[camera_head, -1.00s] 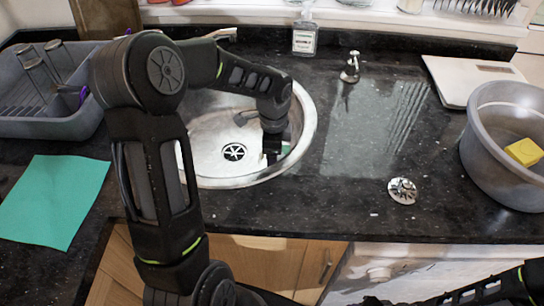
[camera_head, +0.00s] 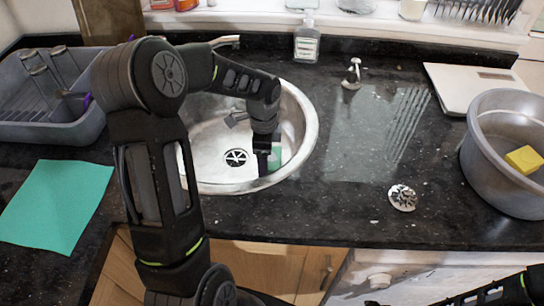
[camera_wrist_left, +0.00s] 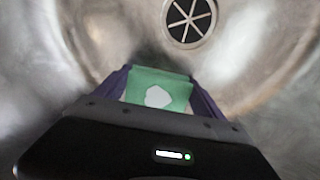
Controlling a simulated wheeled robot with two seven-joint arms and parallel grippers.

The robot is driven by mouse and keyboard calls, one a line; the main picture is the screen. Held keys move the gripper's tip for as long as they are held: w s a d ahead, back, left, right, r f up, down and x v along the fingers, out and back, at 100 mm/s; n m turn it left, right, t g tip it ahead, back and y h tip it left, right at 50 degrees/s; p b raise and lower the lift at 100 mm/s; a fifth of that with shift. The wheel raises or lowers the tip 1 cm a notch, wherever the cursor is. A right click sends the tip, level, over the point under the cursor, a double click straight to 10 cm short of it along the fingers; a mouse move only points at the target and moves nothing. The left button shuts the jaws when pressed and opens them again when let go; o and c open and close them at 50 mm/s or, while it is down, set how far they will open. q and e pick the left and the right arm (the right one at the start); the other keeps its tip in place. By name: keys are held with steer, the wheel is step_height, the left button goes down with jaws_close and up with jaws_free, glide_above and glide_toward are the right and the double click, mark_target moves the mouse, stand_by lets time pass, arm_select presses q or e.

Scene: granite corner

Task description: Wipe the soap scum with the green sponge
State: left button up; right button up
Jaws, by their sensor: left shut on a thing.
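My left gripper (camera_head: 263,168) reaches down into the round steel sink (camera_head: 307,128) and is shut on the green sponge (camera_head: 275,157), near the sink's front right wall. In the left wrist view the green sponge (camera_wrist_left: 142,84) sits between the purple fingers of my left gripper (camera_wrist_left: 160,92). A white patch (camera_wrist_left: 158,96) shows against the sponge; I cannot tell whether it is soap scum or a mark on the sponge. The gripper hides part of the sponge and the steel under it. My right gripper is out of view; only part of the right arm shows at the bottom right.
The drain (camera_head: 236,158) lies left of the gripper. A tap (camera_head: 226,41) and soap bottle (camera_head: 306,42) stand behind the sink. A grey basin (camera_head: 480,150) with a yellow sponge (camera_head: 523,159) is at right. A metal strainer (camera_head: 402,197), teal cloth (camera_head: 55,207) and grey rack (camera_head: 50,130) lie on the counter.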

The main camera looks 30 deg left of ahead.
mark_target(250, 159)
arm_select(q)
steer(key=shift+s+a+f, duration=0.15)
steer(key=shift+s+a, duration=0.15)
steer(key=shift+a, duration=0.05)
steer(key=shift+a, duration=0.1)
steer(key=shift+s+a+p, duration=0.25)
steer(key=shift+s+a, duration=0.25)
steer(key=shift+a, duration=0.3)
steer(key=shift+s+a+p, duration=0.25)
steer(key=shift+s+a, duration=0.2)
steer(key=shift+a, duration=0.35)
steer(key=shift+w+a+r, duration=0.1)
steer(key=shift+w+a, duration=0.15)
steer(key=shift+w, duration=0.25)
steer(key=shift+w+a+r, duration=0.1)
steer(key=shift+w+a, duration=0.1)
steer(key=shift+w, duration=0.25)
steer(key=shift+w+d, duration=0.1)
